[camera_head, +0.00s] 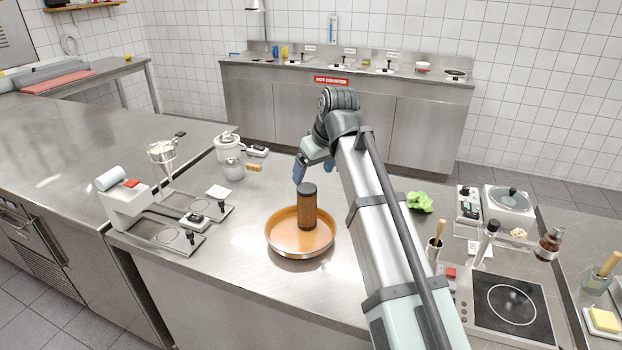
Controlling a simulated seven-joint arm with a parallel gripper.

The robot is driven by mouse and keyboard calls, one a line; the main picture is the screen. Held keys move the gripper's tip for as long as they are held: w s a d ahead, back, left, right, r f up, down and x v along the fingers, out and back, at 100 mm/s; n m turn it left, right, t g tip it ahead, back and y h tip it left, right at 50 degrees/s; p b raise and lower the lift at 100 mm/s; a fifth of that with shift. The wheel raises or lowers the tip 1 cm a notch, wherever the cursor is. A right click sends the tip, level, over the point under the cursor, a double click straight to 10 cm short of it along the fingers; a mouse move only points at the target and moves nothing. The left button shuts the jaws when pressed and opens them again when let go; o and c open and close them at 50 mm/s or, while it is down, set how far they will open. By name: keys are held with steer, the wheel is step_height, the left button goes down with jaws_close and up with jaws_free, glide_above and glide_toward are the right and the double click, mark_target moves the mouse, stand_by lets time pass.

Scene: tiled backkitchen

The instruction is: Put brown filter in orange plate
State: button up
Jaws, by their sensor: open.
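The orange plate (285,240) is a round shallow dish with a metallic-looking rim, on the steel counter in the middle of the view. The brown filter (307,212), a brown cylinder with a dark top, stands upright inside the plate, toward its right back part. My gripper (312,172) is open just behind and above the filter, with blue fingers. The fingers look clear of the filter, though the depth gap is hard to judge. Part of the gripper is hidden behind my own arm.
At right are green lettuce (419,202), a brush pot (434,246) and a black hotplate (508,300). Counter just left of the plate is clear.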

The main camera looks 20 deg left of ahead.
steer(key=shift+v, duration=0.75)
